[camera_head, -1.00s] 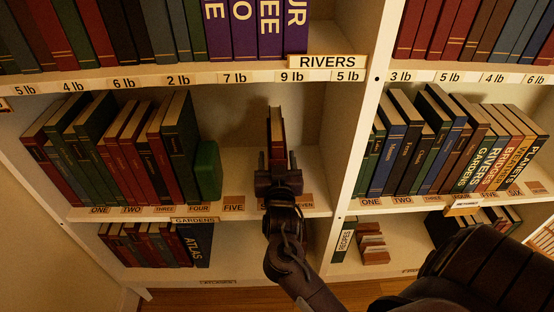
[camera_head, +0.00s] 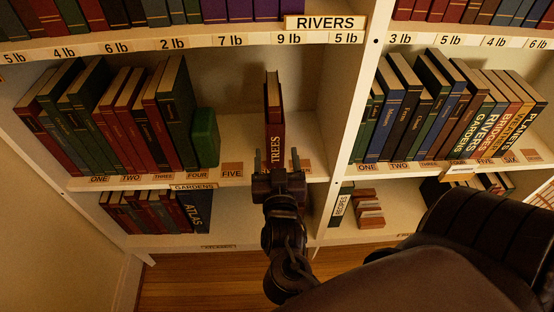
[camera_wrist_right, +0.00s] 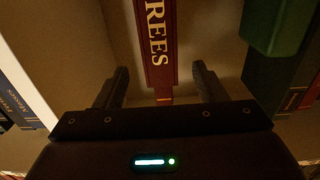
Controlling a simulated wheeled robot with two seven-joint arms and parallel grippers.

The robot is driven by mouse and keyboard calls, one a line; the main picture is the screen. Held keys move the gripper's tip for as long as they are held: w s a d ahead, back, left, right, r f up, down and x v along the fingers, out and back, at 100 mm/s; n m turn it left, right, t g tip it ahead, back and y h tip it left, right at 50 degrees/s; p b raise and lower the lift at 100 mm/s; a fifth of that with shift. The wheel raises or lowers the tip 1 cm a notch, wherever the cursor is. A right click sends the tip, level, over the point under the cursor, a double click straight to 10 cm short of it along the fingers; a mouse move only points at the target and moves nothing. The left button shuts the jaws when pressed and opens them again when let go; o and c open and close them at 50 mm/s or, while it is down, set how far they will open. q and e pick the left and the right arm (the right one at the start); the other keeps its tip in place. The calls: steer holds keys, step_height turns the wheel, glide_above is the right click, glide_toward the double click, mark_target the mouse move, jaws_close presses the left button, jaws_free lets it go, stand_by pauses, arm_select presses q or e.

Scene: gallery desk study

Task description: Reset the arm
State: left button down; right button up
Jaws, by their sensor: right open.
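My right gripper (camera_head: 279,162) is in front of the middle shelf of the left bookcase. Its jaws are open, one finger to each side of a dark red book lettered TREES (camera_head: 277,128). The book stands upright on the shelf, spine outward. In the right wrist view the TREES book (camera_wrist_right: 158,40) shows between and beyond the two open fingers (camera_wrist_right: 160,88), with clear gaps to both sides, so nothing is held. My left gripper is not in view.
A green block-like bookend (camera_head: 205,138) stands left of the TREES book, beside a row of books (camera_head: 125,115). A white upright divider (camera_head: 362,100) is to the right. The shelf board (camera_head: 235,180) carries number labels. Wooden floor (camera_head: 200,275) is clear below.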

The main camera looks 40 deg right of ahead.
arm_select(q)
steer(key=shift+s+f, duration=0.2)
arm_select(e)
steer(key=shift+s+a, duration=0.25)
steer(key=shift+s, duration=0.2)
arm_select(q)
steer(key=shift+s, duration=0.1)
